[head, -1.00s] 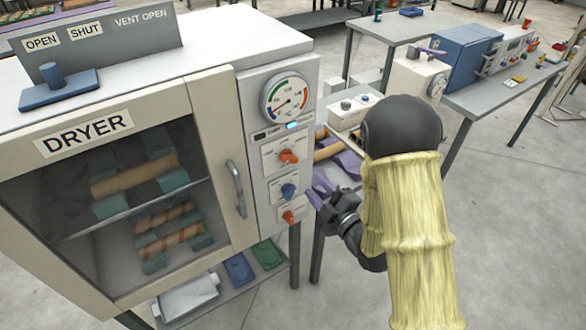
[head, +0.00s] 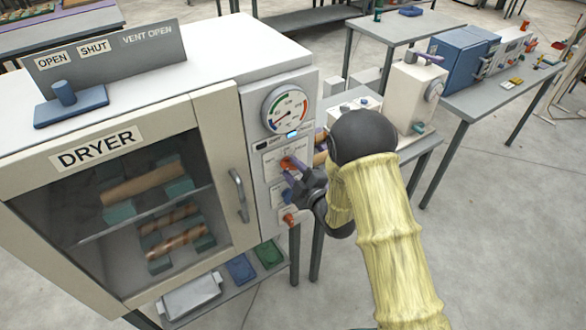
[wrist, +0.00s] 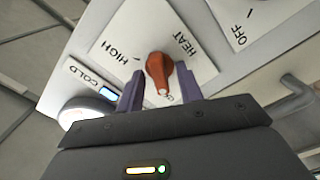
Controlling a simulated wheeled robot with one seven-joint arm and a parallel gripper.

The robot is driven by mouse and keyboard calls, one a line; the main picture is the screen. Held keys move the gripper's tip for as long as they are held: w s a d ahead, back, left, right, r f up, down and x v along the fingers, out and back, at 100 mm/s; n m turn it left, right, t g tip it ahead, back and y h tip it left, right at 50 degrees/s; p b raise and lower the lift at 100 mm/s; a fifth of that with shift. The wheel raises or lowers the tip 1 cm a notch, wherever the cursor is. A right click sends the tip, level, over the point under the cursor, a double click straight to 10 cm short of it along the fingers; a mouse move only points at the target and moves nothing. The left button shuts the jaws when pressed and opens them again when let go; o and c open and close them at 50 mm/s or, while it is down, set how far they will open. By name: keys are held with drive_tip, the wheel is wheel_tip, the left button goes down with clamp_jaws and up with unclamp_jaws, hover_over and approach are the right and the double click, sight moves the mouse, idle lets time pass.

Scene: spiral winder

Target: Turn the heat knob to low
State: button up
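The heat knob (head: 289,164) is the orange pointer knob at the top of the control column on the dryer (head: 225,130). In the wrist view the orange knob (wrist: 159,72) sits on a white plate marked HEAT and HIGH, appearing upside down; its narrow end points toward my gripper. My gripper (wrist: 160,88) is open, with one purple finger on each side of the knob's narrow end. A gap shows at the right finger; contact at the left finger cannot be told. In the head view my gripper (head: 291,180) is at the panel and partly covers the knobs.
An orange lower knob (head: 290,219) sits below on the same panel. The dial gauge (head: 286,108) is above, and the door handle (head: 238,195) sticks out to the left. A grey table with a cream machine (head: 415,95) stands behind my arm.

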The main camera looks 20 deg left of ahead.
clamp_jaws()
drive_tip(key=shift+f+m+b, duration=0.1)
drive_tip(key=shift+m+b, duration=0.3)
drive_tip(key=shift+b, duration=0.2)
drive_tip(key=m+b, duration=0.9)
drive_tip(key=shift+d+b, duration=0.1)
drive_tip(key=shift+b, duration=0.25)
drive_tip(key=shift+m+b, duration=0.55)
drive_tip(key=shift+m, duration=0.55)
